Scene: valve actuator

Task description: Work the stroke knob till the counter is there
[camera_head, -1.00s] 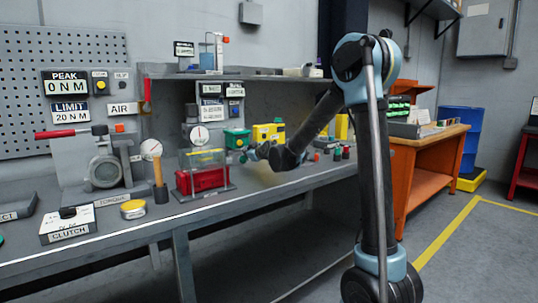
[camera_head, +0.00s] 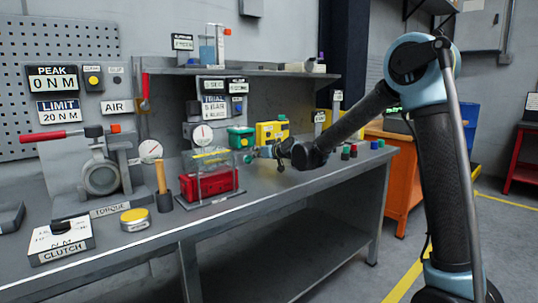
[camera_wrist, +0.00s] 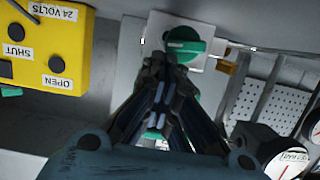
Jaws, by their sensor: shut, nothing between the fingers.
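A green actuator (camera_head: 240,137) with a rounded top stands on the bench beside a yellow box (camera_head: 270,132). In the wrist view a green knob (camera_wrist: 184,45) with a pale bar across it lies just beyond my fingertips. My gripper (camera_wrist: 168,62) is shut and empty, pointing at the knob; contact cannot be told. In the head view my gripper (camera_head: 251,155) is small, in front of the green actuator. The yellow box also shows in the wrist view (camera_wrist: 40,45), labelled 24 VOLTS, SHUT and OPEN. I cannot make out which display is the counter.
A red body (camera_head: 208,182) under a clear guard stands left of my gripper, close to it. Small coloured knobs (camera_head: 350,151) stand to the right. The bench front (camera_head: 290,190) is clear.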

